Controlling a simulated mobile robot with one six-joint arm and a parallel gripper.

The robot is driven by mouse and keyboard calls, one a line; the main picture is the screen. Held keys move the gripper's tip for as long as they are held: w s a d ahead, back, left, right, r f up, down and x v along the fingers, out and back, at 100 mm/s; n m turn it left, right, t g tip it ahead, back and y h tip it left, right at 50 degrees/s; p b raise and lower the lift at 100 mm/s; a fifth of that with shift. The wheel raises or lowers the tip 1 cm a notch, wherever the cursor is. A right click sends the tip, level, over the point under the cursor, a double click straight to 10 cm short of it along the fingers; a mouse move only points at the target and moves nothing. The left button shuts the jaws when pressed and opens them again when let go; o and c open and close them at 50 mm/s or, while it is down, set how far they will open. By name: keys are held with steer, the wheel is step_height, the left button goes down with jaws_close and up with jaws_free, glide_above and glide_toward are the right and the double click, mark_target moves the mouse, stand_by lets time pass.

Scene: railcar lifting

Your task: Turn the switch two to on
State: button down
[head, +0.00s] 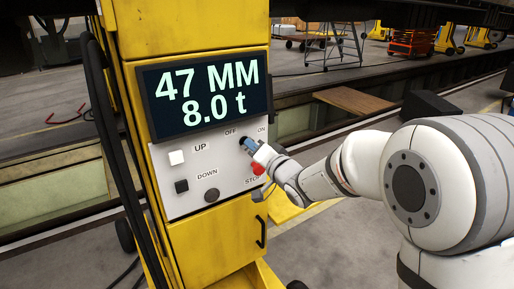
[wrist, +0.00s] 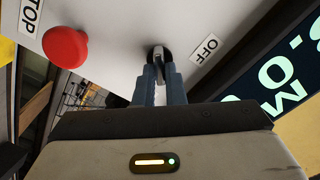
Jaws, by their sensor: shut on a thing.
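The switch (head: 242,140) is a small dark knob on the light panel of the yellow column, between the OFF label (head: 230,132) and the ON label (head: 262,129). My gripper (head: 249,145) reaches it from the right. In the wrist view, the blue-grey fingers of my gripper (wrist: 161,78) are shut on the switch (wrist: 158,51), whose dark, shiny end shows at their tips. The OFF label (wrist: 204,49) is to its right there. The fingers hide much of the knob, and I cannot tell which way it points.
The red STOP button (wrist: 65,47) is close to my fingers; my wrist partly covers it in the head view. The panel also has a white UP button (head: 176,157), a dark DOWN button (head: 181,186) and a round dark knob (head: 211,195). The display (head: 205,95) reads 47 MM, 8.0 t.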

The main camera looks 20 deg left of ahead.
steer(key=shift+r+m, duration=0.25)
steer(key=shift+m, duration=0.75)
steer(key=shift+a, duration=0.1)
steer(key=c, duration=1.6)
jaws_free()
steer(key=shift+f, duration=0.15)
steer(key=shift+o, duration=0.5)
steer(key=b+v, duration=0.1)
steer(key=v, duration=0.6)
steer(key=shift+s+d, duration=0.25)
